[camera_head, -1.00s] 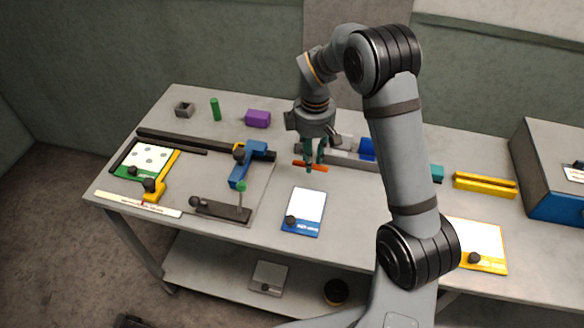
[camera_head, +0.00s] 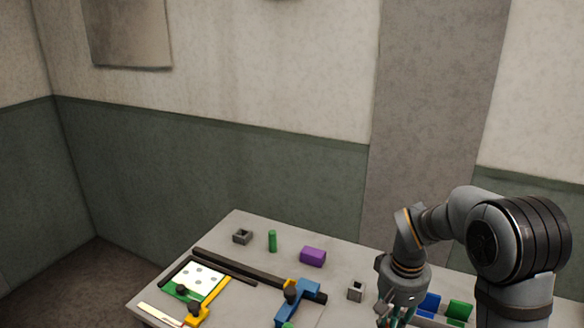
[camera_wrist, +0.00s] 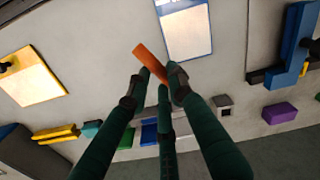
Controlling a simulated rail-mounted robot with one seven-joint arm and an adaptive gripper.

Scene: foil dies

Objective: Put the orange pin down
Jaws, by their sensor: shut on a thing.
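The orange pin (camera_wrist: 149,60) shows in the wrist view as a flat-looking orange bar, tilted, between the fingertips of my gripper (camera_wrist: 161,80). My gripper is shut on it, and one end sticks out toward the top left. Whether the pin touches the table is unclear. In the head view my gripper (camera_head: 393,318) is at the bottom edge, its fingertips cut off, and the pin is out of view there.
A blue-edged white card (camera_wrist: 187,28) lies beside the pin. A purple block (camera_head: 313,257), green cylinder (camera_head: 272,241) and small grey holder (camera_head: 356,290) stand left of my gripper. Bare tabletop (camera_wrist: 100,55) shows left of the pin.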

